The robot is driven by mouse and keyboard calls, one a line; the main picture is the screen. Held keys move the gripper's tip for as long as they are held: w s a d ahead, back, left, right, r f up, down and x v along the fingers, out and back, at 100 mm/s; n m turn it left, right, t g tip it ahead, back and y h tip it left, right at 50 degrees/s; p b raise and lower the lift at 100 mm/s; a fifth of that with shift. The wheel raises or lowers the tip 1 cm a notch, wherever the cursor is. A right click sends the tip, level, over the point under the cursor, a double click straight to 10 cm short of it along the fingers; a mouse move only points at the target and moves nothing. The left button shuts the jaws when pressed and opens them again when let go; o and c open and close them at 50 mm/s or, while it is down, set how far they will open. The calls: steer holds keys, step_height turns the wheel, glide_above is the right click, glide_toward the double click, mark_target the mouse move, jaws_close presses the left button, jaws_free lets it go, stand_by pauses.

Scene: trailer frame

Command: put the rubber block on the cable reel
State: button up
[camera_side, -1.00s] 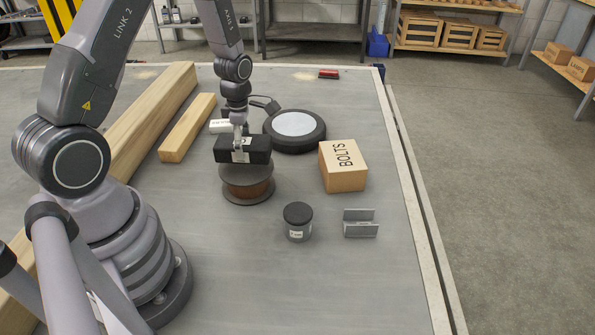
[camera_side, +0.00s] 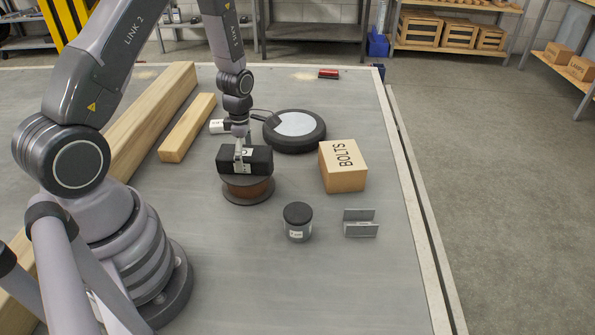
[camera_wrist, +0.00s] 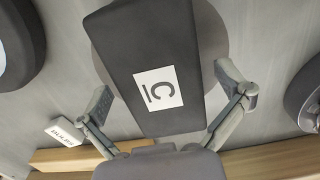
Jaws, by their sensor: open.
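The block hides most of the reel's top flange. My gripper (camera_side: 241,158) is above and around the block, pointing down. In the wrist view the rubber block (camera_wrist: 122,52) lies between the fingers of my gripper (camera_wrist: 168,95), which are open, with a gap on each side. Part of the reel's flange shows behind the block there.
A round black disc (camera_side: 308,143) and a BOLTS box (camera_side: 343,170) stand right of the reel. A lidded jar (camera_side: 298,224) and a metal bracket (camera_side: 361,226) are in front right. A small white box (camera_side: 217,126) and timber (camera_side: 188,128) lie behind left. The front bench is clear.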

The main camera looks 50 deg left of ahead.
step_height(320, 180, up, 12)
step_height(320, 180, up, 8)
steer(key=m+t, duration=0.1)
steer(key=m, duration=0.5)
glide_above(244, 152)
steer(key=s+d, duration=0.2)
steer(key=d, duration=0.1)
steer(key=s+d+r+m+t, duration=0.2)
steer(key=s+d+r+m, duration=0.1)
steer(key=s+r+m, duration=0.3)
steer(key=s+d+r+m+t, duration=0.2)
steer(key=s+d+r+m, duration=0.2)
steer(key=m, duration=1.1)
steer(key=s+r, duration=0.3)
steer(key=s, duration=0.3)
steer(key=shift+d+t, duration=0.25)
steer(key=shift+t, duration=0.05)
